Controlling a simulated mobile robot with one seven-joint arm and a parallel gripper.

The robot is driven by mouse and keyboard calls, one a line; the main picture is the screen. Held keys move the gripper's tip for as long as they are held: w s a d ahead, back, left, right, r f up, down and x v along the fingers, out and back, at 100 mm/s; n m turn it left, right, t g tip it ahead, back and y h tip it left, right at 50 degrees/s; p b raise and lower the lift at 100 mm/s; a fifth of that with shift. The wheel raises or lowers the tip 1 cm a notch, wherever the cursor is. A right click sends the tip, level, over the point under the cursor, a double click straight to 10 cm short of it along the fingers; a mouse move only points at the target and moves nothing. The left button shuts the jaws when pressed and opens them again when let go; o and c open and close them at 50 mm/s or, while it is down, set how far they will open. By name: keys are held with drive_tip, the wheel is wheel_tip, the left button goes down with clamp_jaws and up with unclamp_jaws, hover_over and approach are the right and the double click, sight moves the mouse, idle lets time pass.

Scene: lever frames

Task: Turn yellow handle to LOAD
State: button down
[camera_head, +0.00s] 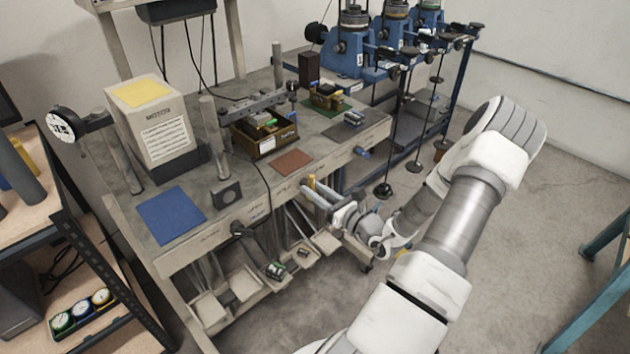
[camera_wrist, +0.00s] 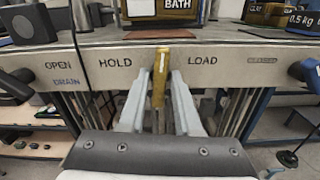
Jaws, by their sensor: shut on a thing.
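The yellow handle (camera_wrist: 161,62) stands upright in the wrist view, in front of the bench's front panel (camera_wrist: 225,66). Its top lies between the printed words HOLD (camera_wrist: 115,63) on the left and LOAD (camera_wrist: 203,61) on the right. My gripper (camera_wrist: 160,82) has one pale finger on each side of the handle and is shut on it. In the head view a small part of the yellow handle (camera_head: 311,182) shows at my gripper (camera_head: 317,192), by the bench's front edge. The handle's lower part is partly hidden between the fingers.
A black lever (camera_wrist: 17,85) sits by OPEN and the blue word DRAIN on the left; a blue knob (camera_wrist: 308,72) is at the right. On the bench are a blue mat (camera_head: 171,214), a brown mat (camera_head: 291,162) and instruments. Bins (camera_head: 245,284) hang below.

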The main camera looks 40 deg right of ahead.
drive_tip(key=m+p, duration=0.3)
drive_tip(key=m, duration=0.1)
drive_tip(key=shift+r+m, duration=0.1)
drive_tip(key=shift+m, duration=0.2)
drive_tip(key=shift+m+p, duration=0.9)
drive_tip(key=shift+m, duration=0.6)
drive_tip(key=shift+f, duration=0.2)
drive_tip(key=c, duration=0.8)
unclamp_jaws()
drive_tip(key=shift+d, duration=0.1)
drive_tip(key=s+d, duration=0.1)
drive_tip(key=s, duration=1.6)
drive_tip(key=shift+s+d+b, duration=0.15)
drive_tip(key=shift+s+b, duration=0.1)
drive_tip(key=shift+b, duration=0.2)
drive_tip(key=shift+w, duration=0.1)
